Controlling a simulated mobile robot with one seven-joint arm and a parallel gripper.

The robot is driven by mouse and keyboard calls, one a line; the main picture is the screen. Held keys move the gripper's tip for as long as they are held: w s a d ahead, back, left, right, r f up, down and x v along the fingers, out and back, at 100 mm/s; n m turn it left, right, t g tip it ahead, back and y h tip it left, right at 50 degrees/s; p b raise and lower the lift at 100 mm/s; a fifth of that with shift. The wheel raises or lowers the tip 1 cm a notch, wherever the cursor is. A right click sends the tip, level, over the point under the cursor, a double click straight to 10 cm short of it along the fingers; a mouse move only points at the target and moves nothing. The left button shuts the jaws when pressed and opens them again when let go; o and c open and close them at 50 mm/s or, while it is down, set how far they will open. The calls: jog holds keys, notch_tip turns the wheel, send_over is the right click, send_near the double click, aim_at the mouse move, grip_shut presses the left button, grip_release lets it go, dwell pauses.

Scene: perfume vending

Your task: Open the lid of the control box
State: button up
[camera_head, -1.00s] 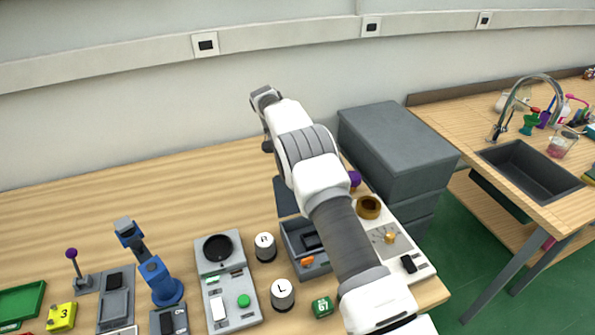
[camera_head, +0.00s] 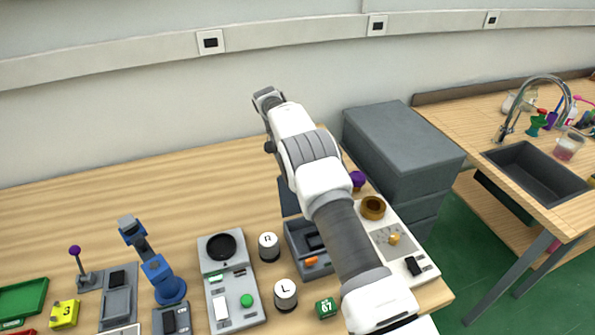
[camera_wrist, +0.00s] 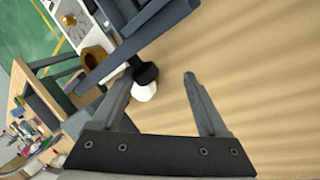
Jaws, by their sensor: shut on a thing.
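The control box (camera_head: 300,240) is a grey open-topped box on the table, partly hidden behind my arm in the head view. Its dark lid (camera_head: 288,196) stands raised at the back edge. In the wrist view the lid shows as a dark slab (camera_wrist: 162,32) beside my fingers. A small black and white knob (camera_wrist: 146,74) sits against it; whether it belongs to the lid is unclear. The fingers stand well apart, and contact on the right finger cannot be made out.
Two white cylinders, R (camera_head: 269,247) and L (camera_head: 285,294), and a green cube (camera_head: 326,308) stand close by. Dark drawers (camera_head: 405,145) stand behind right. The back-left table is clear.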

jog(key=shift+r, duration=0.1)
dwell(0.7)
jog(key=s+d+r+b, duration=0.3)
jog(key=s+d+r, duration=0.1)
jog(key=d+r, duration=0.7)
jog(key=shift+s, duration=0.25)
jog(key=shift+s, duration=0.1)
dwell(0.3)
